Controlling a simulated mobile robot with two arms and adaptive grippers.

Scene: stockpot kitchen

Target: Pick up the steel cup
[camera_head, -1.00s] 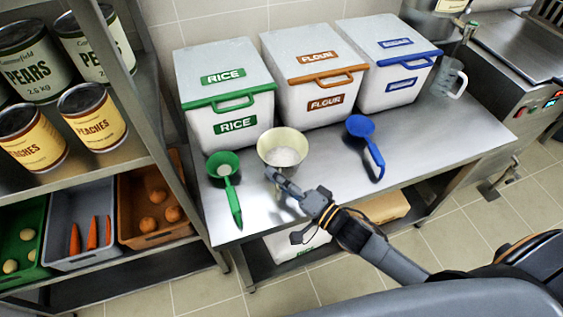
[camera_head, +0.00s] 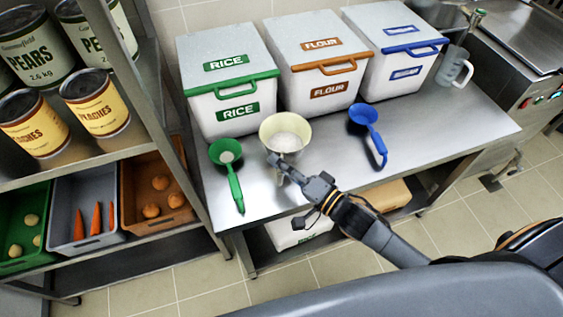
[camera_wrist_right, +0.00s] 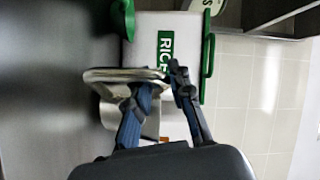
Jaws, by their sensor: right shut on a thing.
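My right gripper (camera_head: 275,165) is just in front of the cream bowl, over the front of the steel counter. In the right wrist view the gripper (camera_wrist_right: 155,82) is shut on the steel cup (camera_wrist_right: 105,76), whose shiny rim shows between and beside the fingers. The fingers cover part of the cup. In the head view the cup is small and mostly hidden by the gripper, so I cannot tell whether it is clear of the counter. My left gripper is not in view.
The cream bowl (camera_head: 286,122) holds white contents. A green scoop (camera_head: 235,188) lies left of it and a blue scoop (camera_head: 376,145) right. Rice (camera_head: 226,73), flour (camera_head: 315,55) and blue-labelled (camera_head: 392,45) bins stand behind. A clear jug (camera_head: 453,65) is far right. Shelving (camera_head: 170,110) borders the left.

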